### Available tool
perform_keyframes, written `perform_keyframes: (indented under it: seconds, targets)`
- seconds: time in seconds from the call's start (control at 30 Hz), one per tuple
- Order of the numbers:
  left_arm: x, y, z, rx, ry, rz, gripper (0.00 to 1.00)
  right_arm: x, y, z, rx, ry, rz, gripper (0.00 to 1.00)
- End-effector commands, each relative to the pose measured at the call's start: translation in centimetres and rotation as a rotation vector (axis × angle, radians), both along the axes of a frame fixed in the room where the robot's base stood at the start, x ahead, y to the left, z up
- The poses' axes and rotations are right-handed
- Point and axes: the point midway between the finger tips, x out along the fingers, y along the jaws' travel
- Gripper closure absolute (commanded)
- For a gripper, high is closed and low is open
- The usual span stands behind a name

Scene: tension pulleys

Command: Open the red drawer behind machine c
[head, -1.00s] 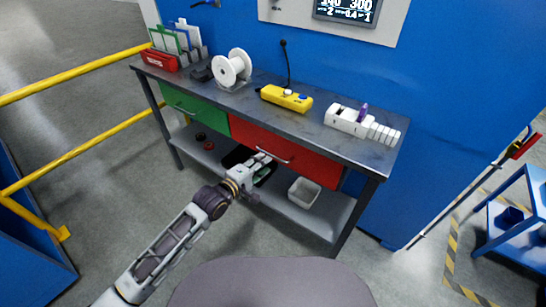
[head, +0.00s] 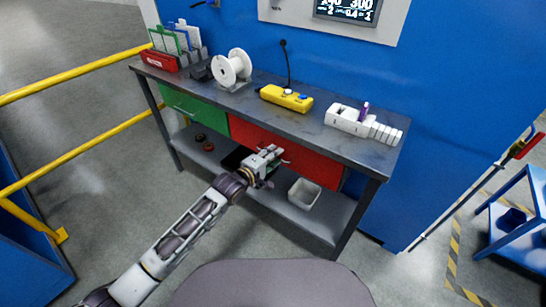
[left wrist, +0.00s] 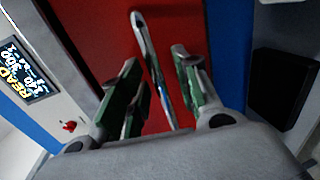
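The red drawer (head: 307,164) is in the workbench under its dark top, right of a green drawer, and looks shut. In the left wrist view its red front (left wrist: 180,20) fills the middle, and its metal bar handle (left wrist: 153,62) runs between my left gripper's fingers. My left gripper (head: 272,155) is at the drawer front, near the handle's left part. Its two fingers (left wrist: 155,90) are open on both sides of the handle, with gaps visible. In the head view the gripper hides most of the handle. My right gripper is not in view.
The green drawer (head: 196,106) is at the left. The bench top (head: 225,95) carries a white spool (head: 232,68), a yellow control box (head: 286,98) and a white stepped block (head: 362,124). A white bin (head: 304,192) stands on the lower shelf. Yellow rails (head: 85,147) are at left.

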Motion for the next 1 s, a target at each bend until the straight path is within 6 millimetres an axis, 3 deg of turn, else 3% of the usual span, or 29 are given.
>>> perform_keyframes:
  seconds: [0.3,0.57,1.0]
  targets:
    - [0.06,-0.06,-0.03,-0.001,0.001,0.000,0.68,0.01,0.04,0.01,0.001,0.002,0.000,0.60]
    - [0.06,-0.04,-0.04,-0.001,0.001,0.000,1.00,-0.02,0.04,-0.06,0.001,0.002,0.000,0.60]
    - [-0.01,-0.01,-0.07,0.000,0.001,0.000,1.00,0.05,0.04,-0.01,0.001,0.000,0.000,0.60]
